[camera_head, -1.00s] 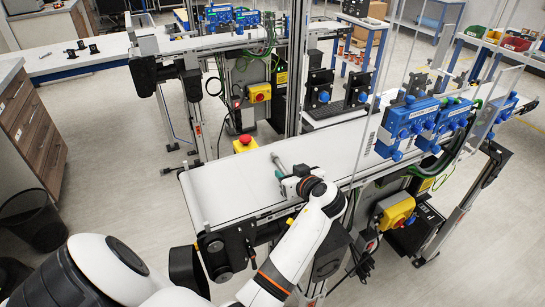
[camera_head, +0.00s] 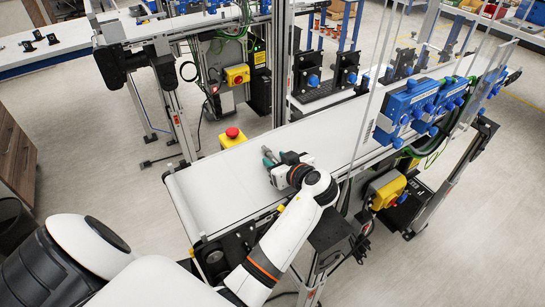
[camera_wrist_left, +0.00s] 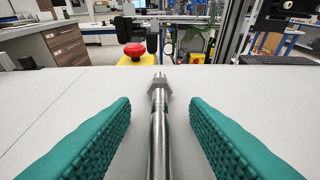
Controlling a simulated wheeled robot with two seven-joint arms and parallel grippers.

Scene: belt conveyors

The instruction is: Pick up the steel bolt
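The steel bolt (camera_wrist_left: 158,125) lies on the white conveyor belt in the left wrist view, its hex part toward the far side and its shank running to the bottom edge. My left gripper (camera_wrist_left: 160,104) is open, with one teal ridged finger on each side of the bolt and a gap on both sides. In the head view my left gripper (camera_head: 269,157) is low over the belt (camera_head: 215,190), and the bolt is mostly hidden by the fingers there. My right gripper is not in view.
A red emergency button on a yellow box (camera_head: 232,136) stands at the belt's far edge. Blue sensor units (camera_head: 410,108) are mounted over the belt to the right. The belt left of the gripper is clear.

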